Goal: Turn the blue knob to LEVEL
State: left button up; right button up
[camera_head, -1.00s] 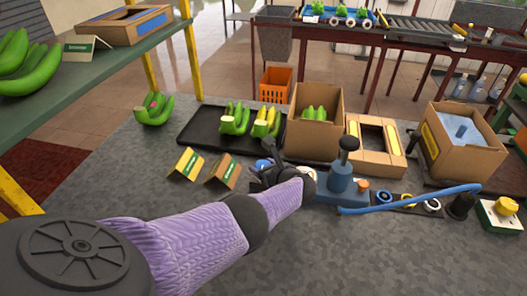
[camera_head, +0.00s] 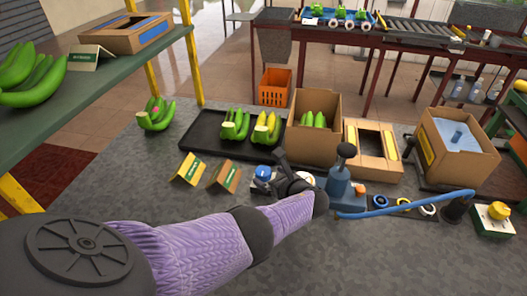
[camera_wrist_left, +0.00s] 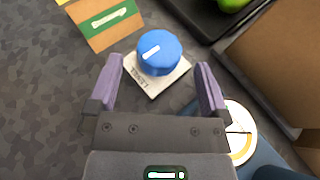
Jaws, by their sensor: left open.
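The blue knob (camera_wrist_left: 159,53) sits on a small white plate (camera_wrist_left: 157,82) with the lettering LEVEL, seen in the left wrist view. A white pointer line on its top aims toward the lower left in that view. In the head view the knob (camera_head: 263,172) is just left of my left gripper (camera_head: 275,172). In the wrist view my left gripper (camera_wrist_left: 157,85) is open, its two purple fingers on either side of the plate, with the knob slightly beyond the tips. I see no contact with the knob. My right gripper is not in view.
A blue pump-like device (camera_head: 340,185) with a dark knob stands right of my gripper. Two folded cards (camera_head: 224,177) are to the left. A black tray (camera_head: 205,143) with bananas and an open cardboard box (camera_head: 312,138) lie behind.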

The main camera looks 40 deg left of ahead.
pick_arm(q)
jog(key=p+v, duration=0.2)
jog(key=v, duration=0.3)
jog(key=shift+s+d+r, duration=0.1)
jog(key=shift+d+r, duration=0.05)
jog(key=shift+d, duration=0.2)
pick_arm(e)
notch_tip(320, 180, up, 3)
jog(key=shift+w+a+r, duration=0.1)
pick_arm(q)
jog(key=shift+r, duration=0.1)
